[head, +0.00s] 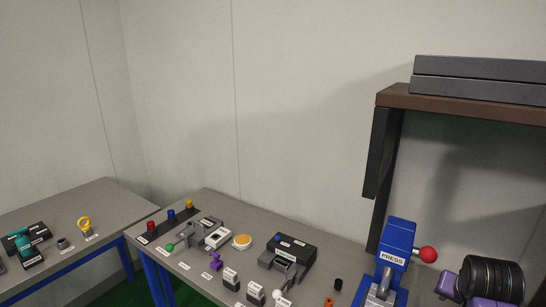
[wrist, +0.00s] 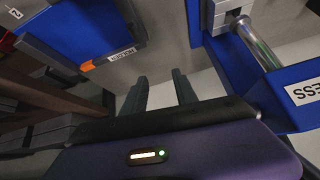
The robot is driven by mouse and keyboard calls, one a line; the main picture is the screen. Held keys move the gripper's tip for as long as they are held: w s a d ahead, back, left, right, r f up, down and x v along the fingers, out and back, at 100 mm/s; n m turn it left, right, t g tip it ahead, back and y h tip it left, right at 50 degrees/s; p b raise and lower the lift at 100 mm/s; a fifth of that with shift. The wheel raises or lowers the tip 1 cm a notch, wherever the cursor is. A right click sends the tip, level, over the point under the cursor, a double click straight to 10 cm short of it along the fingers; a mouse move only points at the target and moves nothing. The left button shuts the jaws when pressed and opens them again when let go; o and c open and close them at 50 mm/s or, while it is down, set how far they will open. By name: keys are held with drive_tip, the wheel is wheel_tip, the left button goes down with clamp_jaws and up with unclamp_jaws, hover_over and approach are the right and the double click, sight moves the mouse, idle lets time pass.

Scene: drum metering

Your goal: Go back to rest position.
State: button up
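My gripper (wrist: 160,85) shows in the wrist view as two dark fingers standing apart. Nothing is between them; the grey surface shows through the gap. The purple body of my wrist (wrist: 180,155) with a small lit strip fills the bottom of that view. In the head view a purple and black part of my arm (head: 490,280) is at the lower right, to the right of the press; the fingers cannot be made out there. The blue press (head: 396,245) with a red ball handle (head: 427,255) stands beside it. Its blue frame (wrist: 292,88) is to the right of the fingers in the wrist view.
A wooden shelf (head: 460,104) with dark grey bars (head: 480,70) is above the arm. A blue unit with a label (wrist: 87,30) is left of the fingers. The bench (head: 205,200) carries buttons, a dark device (head: 293,248) and small parts. A second table (head: 100,190) stands left.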

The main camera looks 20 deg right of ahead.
drive_tip(key=w+a+r+n+t+h, duration=0.3)
drive_tip(key=t, duration=0.2)
drive_tip(key=s+a+f+n+t+y+b, duration=0.1)
drive_tip(key=s+a+n+t, duration=0.25)
drive_tip(key=a, duration=0.55)
drive_tip(key=s+a+n+t+y+b, duration=0.1)
drive_tip(key=s+a+n+t+y, duration=0.15)
drive_tip(key=s+a, duration=0.4)
drive_tip(key=s+a+f+n+y+b, duration=0.1)
drive_tip(key=s+a+f+y, duration=0.1)
drive_tip(key=s+a, duration=0.6)
drive_tip(key=s+a+f+n+y+b, duration=0.1)
drive_tip(key=s+a+f+y, duration=0.1)
drive_tip(key=s+a, duration=0.7)
drive_tip(key=s+y, duration=0.1)
drive_tip(key=s, duration=0.4)
drive_tip(key=shift+g, duration=0.3)
